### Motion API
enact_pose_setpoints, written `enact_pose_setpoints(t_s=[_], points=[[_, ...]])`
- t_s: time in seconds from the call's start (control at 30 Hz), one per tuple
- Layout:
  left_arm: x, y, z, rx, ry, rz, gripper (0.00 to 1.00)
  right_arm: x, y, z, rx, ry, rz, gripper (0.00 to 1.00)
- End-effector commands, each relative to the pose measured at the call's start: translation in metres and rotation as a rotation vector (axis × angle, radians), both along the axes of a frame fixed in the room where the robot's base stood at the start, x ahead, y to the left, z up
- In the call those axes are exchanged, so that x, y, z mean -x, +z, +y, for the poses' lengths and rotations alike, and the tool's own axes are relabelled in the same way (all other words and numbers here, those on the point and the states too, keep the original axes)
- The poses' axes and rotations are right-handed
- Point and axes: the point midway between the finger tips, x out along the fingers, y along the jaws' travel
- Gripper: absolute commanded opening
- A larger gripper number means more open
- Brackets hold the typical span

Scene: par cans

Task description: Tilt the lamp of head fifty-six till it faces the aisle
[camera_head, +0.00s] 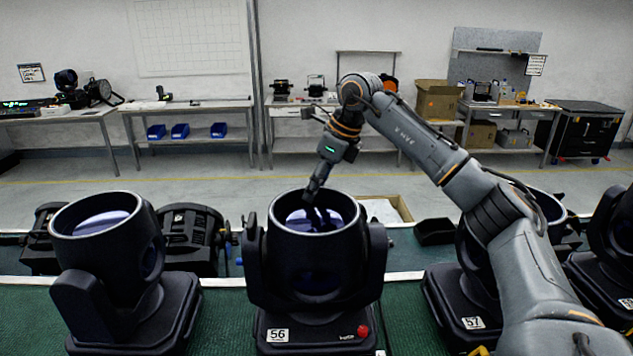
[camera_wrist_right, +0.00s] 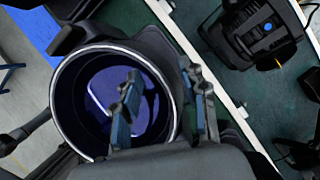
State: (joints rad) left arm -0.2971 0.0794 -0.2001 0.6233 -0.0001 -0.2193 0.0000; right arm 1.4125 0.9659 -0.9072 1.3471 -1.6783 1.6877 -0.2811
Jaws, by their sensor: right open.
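Head fifty-six, with a white "56" label (camera_head: 278,335) on its base, stands at the front middle in the head view. Its black lamp barrel (camera_head: 312,255) sits between two yoke arms with its round mouth and bluish lens facing up. The lamp also shows in the right wrist view (camera_wrist_right: 68,125). My right gripper (camera_head: 318,216) is open at the mouth. In the wrist view (camera_wrist_right: 166,100) one finger lies over the lens and the other past the rim, over the yoke side. I cannot tell whether either finger touches the rim. My left gripper is out of view.
Another head (camera_head: 110,260) stands at left, its mouth up. Head 57 (camera_head: 472,270) stands at right, partly behind my arm. A black fixture (camera_head: 190,232) and an open box (camera_head: 390,207) lie behind. The aisle floor (camera_head: 230,181) beyond is clear up to the back benches.

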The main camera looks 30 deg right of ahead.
Motion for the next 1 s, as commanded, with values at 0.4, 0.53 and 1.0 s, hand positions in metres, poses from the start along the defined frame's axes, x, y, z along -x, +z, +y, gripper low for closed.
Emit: enact_pose_setpoints(t_s=[0.4,0.53,1.0], points=[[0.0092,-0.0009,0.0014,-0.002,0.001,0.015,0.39,0.0,-0.0003,0.0,0.0,0.0,0.0,0.01],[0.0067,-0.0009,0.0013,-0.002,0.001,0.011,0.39,-0.0001,-0.0001,-0.0001,0.0,0.0,0.0,0.0],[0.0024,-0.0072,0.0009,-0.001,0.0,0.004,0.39,0.0025,0.0021,-0.0038,0.018,-0.003,-0.029,0.0]])
